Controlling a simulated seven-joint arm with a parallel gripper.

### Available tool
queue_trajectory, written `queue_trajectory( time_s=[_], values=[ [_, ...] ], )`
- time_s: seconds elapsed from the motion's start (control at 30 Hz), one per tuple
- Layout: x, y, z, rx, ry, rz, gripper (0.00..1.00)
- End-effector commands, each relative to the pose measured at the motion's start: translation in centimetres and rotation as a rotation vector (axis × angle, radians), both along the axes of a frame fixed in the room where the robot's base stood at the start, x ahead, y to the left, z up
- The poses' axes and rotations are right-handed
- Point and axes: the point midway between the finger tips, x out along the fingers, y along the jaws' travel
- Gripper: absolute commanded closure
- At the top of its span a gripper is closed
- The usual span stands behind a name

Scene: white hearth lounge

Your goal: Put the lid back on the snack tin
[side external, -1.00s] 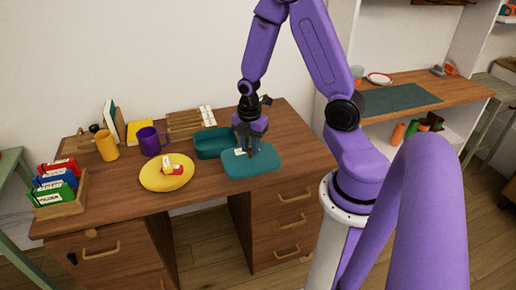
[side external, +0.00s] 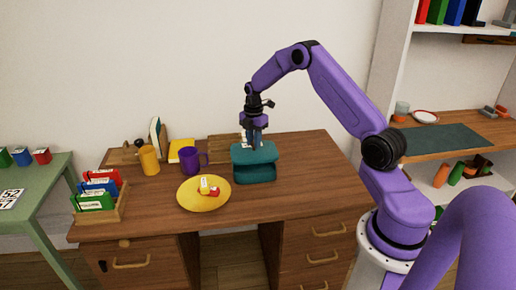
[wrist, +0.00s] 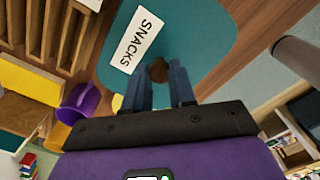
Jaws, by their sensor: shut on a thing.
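The teal lid (side external: 254,153) is held level by my gripper (side external: 254,141). In the wrist view the lid (wrist: 195,38) carries a white SNACKS label, and my gripper (wrist: 158,82) is shut on its brown knob (wrist: 159,70). The teal snack tin (side external: 256,178) stands on the desk directly below the lid, with a dark gap between them at the front. The lid hides most of the tin's opening, so exact alignment at the back cannot be told.
A yellow plate (side external: 190,199) with small items sits left of the tin. A purple mug (side external: 187,160), yellow mug (side external: 149,160) and wooden rack (side external: 224,147) stand behind it. A folder box (side external: 119,211) is at the left. The desk right of the tin is clear.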

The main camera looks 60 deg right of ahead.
Motion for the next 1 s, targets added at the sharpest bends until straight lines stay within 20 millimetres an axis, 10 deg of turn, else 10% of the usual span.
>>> queue_trajectory(
  time_s=[1.0],
  values=[
    [1.1,-1.3,-5.5,0.000,0.000,0.000,1.00]
  ],
)
